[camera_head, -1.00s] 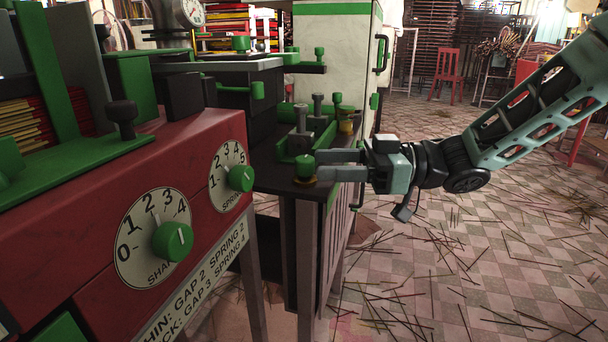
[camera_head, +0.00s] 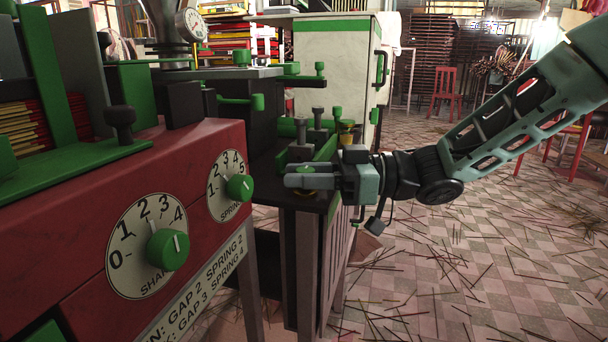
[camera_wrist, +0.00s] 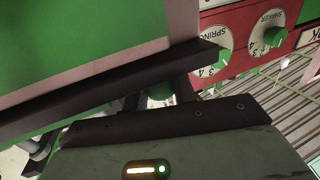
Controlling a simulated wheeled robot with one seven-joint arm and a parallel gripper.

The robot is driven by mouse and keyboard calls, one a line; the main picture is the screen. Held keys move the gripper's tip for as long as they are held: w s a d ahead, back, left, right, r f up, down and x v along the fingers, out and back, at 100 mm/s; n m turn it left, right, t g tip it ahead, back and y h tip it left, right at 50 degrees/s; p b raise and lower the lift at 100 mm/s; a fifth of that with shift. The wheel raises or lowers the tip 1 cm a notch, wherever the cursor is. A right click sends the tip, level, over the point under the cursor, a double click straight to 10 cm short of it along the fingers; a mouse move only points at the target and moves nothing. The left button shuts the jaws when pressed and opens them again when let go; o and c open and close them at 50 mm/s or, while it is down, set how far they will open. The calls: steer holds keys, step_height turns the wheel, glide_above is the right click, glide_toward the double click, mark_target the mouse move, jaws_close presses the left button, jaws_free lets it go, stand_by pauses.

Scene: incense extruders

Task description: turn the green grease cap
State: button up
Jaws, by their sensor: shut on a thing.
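The green grease cap (camera_head: 306,169) sits low on the dark bench top of the middle machine, near its front edge. My gripper (camera_head: 304,178) reaches in from the right, with its fingers shut around the cap. Only the cap's top shows above the fingers in the head view. In the wrist view the cap (camera_wrist: 157,98) shows as a green patch between my fingers, partly hidden by the gripper body.
A red machine with a shaker dial (camera_head: 167,250) and a spring dial (camera_head: 239,188) stands at left. Dark upright posts (camera_head: 300,135) and a brass-coloured cup (camera_head: 346,132) stand just behind my gripper. The tiled floor at right is littered with thin sticks.

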steer(key=shift+m+t, duration=0.3)
steer(key=shift+t, duration=0.1)
